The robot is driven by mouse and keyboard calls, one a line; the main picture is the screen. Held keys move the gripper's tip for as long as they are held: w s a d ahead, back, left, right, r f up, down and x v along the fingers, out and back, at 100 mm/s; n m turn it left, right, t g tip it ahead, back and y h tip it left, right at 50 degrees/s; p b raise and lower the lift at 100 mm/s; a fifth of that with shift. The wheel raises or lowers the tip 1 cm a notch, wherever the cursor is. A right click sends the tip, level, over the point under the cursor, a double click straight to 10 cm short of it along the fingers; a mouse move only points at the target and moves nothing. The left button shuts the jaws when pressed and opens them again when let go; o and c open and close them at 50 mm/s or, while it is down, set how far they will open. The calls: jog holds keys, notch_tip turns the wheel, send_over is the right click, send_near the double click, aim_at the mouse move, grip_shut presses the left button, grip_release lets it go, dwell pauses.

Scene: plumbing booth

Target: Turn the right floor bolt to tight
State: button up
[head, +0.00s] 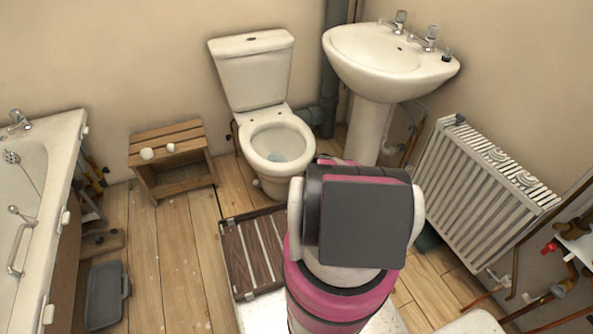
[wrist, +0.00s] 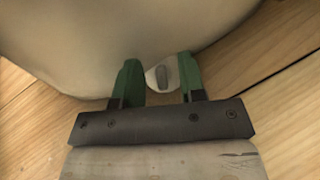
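The white toilet (head: 252,85) stands against the back wall, and its curved base (wrist: 60,50) fills the top of the wrist view. A small pale foot with a grey upright bolt (wrist: 162,77) shows at the edge of that base. My gripper (wrist: 160,75) has two green fingers, one on each side of this foot. The fingers are apart, with a gap to the grey bolt on both sides. I cannot tell how far the bolt lies beyond the fingertips. In the head view my arm hides the gripper and the bolt.
A washbasin (head: 372,65) on a pedestal and a white radiator (head: 475,190) stand to the right. A wooden stool (head: 178,172) and a bathtub (head: 35,220) are to the left. A dark slatted mat (head: 240,265) lies beside my arm. Wooden floorboards (head: 175,265) are clear at left centre.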

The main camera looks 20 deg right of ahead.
grip_shut()
jog(key=shift+m+t+h, duration=0.3)
jog(key=shift+m+t, duration=0.2)
jog(key=shift+m, duration=0.4)
grip_release()
jog(key=shift+v, duration=3.7)
